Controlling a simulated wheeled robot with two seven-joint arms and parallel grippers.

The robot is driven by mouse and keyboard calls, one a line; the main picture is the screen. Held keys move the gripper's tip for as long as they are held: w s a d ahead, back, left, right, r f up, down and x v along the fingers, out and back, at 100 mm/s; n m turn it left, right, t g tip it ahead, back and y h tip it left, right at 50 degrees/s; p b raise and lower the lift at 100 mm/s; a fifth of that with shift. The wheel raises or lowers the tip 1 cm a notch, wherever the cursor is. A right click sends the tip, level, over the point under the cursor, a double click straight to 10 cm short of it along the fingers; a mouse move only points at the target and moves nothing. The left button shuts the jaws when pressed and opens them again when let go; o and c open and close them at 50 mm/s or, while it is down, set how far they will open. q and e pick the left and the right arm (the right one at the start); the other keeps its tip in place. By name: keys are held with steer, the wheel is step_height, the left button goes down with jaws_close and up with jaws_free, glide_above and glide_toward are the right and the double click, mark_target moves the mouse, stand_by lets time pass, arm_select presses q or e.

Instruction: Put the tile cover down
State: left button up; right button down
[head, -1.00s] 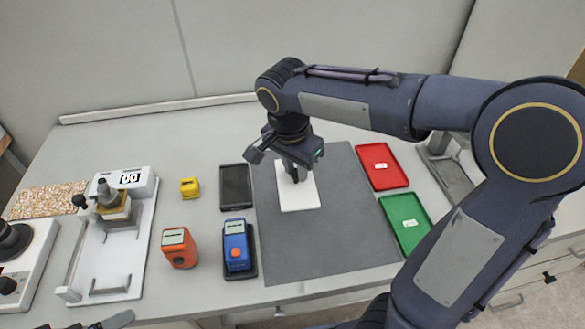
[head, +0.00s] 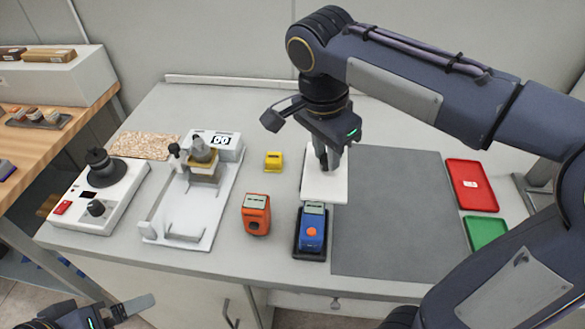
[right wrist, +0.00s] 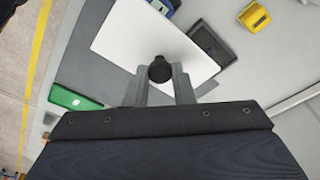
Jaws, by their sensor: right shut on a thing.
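My right gripper (head: 327,160) is shut on the black knob (right wrist: 160,69) of the white tile cover (head: 325,186). In the right wrist view the cover (right wrist: 130,40) is a flat white plate below the fingers. In the head view it appears over the left edge of the grey mat (head: 390,230). I cannot tell its exact height. A dark tray (right wrist: 212,45) peeks out beside the cover in the right wrist view and is hidden in the head view. My left gripper (head: 125,308) is at the bottom left, partly out of frame; its jaw opening is unclear.
The blue device (head: 312,230) stands in front of the cover, with the orange device (head: 256,214) and yellow block (head: 273,161) to the left. Red (head: 471,184) and green (head: 485,231) trays lie right. The mat's middle is clear.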

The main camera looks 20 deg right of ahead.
steer(key=w+d+f, duration=0.1)
steer(key=w+f, duration=0.3)
steer(key=w+d+f+p, duration=0.1)
steer(key=w+d+f, duration=0.1)
steer(key=w+f, duration=0.2)
steer(key=w+d+f+p, duration=0.1)
steer(key=w+f, duration=0.3)
steer(key=w, duration=0.1)
steer(key=shift+w+d+f, duration=0.2)
steer(key=shift+d+f, duration=0.2)
steer(key=shift+f, duration=0.45)
steer(key=c, duration=1.2)
jaws_free()
steer(key=shift+c, duration=0.2)
